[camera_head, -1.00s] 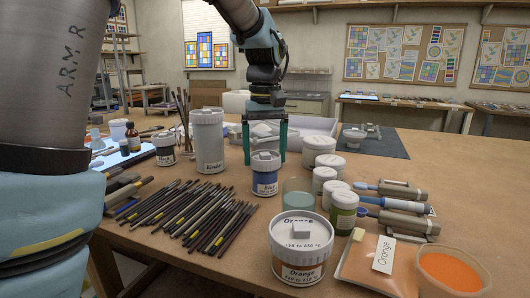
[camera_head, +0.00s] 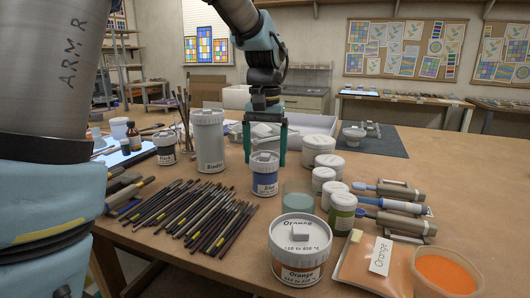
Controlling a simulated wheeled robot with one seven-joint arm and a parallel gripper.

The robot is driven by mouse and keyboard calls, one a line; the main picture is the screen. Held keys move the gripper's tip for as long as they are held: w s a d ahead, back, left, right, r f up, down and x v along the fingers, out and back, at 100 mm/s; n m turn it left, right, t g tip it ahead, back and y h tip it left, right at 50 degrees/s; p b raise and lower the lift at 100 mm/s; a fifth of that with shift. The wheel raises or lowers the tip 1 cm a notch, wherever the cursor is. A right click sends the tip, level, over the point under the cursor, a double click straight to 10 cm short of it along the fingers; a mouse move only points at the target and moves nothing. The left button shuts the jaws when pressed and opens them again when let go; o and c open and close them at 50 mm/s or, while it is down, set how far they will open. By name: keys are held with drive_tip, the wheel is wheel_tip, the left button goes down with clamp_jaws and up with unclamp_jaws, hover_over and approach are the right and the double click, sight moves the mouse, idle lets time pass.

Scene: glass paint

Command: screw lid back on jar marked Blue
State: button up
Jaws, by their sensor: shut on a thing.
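The jar marked Blue (camera_head: 266,182) stands upright on the table, a small white jar with a blue band. A pale lid (camera_head: 264,157) with a small square knob sits on its top. My gripper (camera_head: 264,160) points straight down over this jar. Its two teal fingers stand on either side of the lid and are shut on it. Whether the lid's thread is engaged cannot be seen.
Behind left stands a tall Binder jar (camera_head: 209,142). Many coloured sticks (camera_head: 195,215) lie at left. A glass cup (camera_head: 298,196) and several lidded jars stand close right. A large Orange jar (camera_head: 299,252) is in front. An orange bowl (camera_head: 446,274) is front right.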

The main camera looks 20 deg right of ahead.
drive_tip(key=m+p, duration=0.1)
drive_tip(key=m, duration=0.2)
drive_tip(key=shift+m+p, duration=0.6)
drive_tip(key=shift+m, duration=0.5)
drive_tip(key=m+p, duration=0.1)
drive_tip(key=m, duration=0.2)
drive_tip(key=shift+p, duration=0.3)
drive_tip(key=shift+f+m+p, duration=0.1)
drive_tip(key=shift+m+p, duration=0.25)
drive_tip(key=shift+m, duration=0.75)
